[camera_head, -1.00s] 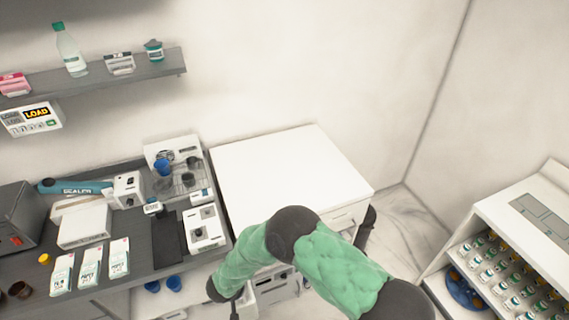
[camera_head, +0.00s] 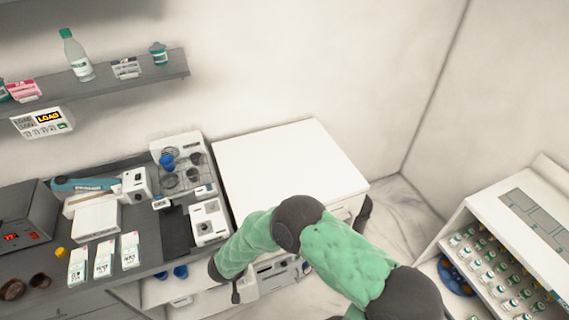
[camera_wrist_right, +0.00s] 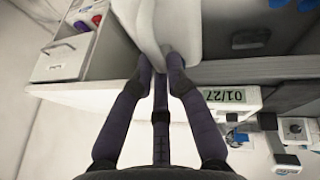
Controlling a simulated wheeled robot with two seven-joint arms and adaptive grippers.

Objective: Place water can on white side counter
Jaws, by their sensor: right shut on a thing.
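The white side counter (camera_head: 285,165) stands against the back wall, right of the dark bench, with a bare flat top. My right arm comes in from the lower right across the counter's front. Its gripper is mostly hidden past the wrist in the head view. In the right wrist view, my right gripper (camera_wrist_right: 160,58) is shut on a smooth white object (camera_wrist_right: 163,22), which I take to be the water can. Only part of the can shows, cut off by the top edge. My left gripper is not in view.
The dark bench (camera_head: 148,245) holds a printer-like device, packets, cups and a rack. A wall shelf (camera_head: 100,82) carries a bottle and small boxes. A white cabinet of vials (camera_head: 500,270) stands at the right. The wrist view shows a digital display (camera_wrist_right: 225,96) near the fingers.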

